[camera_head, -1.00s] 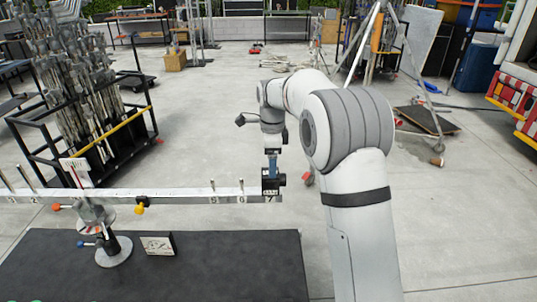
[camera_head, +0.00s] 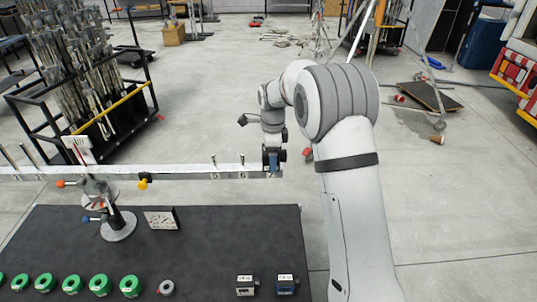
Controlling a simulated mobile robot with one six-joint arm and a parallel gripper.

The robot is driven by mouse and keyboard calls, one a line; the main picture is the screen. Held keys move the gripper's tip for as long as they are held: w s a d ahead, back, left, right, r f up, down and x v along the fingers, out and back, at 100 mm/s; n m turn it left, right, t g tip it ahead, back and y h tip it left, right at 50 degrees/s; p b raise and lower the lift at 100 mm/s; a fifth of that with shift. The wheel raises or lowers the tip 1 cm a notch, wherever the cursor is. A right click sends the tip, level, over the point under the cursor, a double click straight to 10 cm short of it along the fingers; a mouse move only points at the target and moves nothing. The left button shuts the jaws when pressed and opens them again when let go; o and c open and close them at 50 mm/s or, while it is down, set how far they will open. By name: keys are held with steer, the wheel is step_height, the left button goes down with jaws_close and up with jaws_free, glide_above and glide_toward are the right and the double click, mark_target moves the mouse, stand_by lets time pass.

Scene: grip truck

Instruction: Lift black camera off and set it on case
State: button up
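The black camera (camera_head: 281,156) is a small dark box at the right end of the long pale beam (camera_head: 200,168), by the mark 7. My gripper (camera_head: 271,158) is right at it from above, with bluish fingers at the camera. They are too small to show whether they are closed on it. Whether the camera touches the beam is also unclear. The dark flat top (camera_head: 225,235) below the beam looks like the case. Two more small dark boxes with pale labels stand at its front, one left (camera_head: 245,286) and one right (camera_head: 286,285).
A stand (camera_head: 118,225) holds the beam, with coloured knobs. A small card (camera_head: 161,219) stands beside it. Several green rolls (camera_head: 99,285) and a grey roll (camera_head: 167,288) line the front. The dark top's right middle is clear. A stand rack (camera_head: 85,130) is behind left.

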steer(key=c, duration=1)
steer(key=o, duration=0.5)
steer(key=c, duration=0.4)
steer(key=shift+r+p, duration=0.85)
steer(key=shift+r, duration=0.5)
steer(key=shift+r+p, duration=1.55)
steer(key=shift+r, duration=0.9)
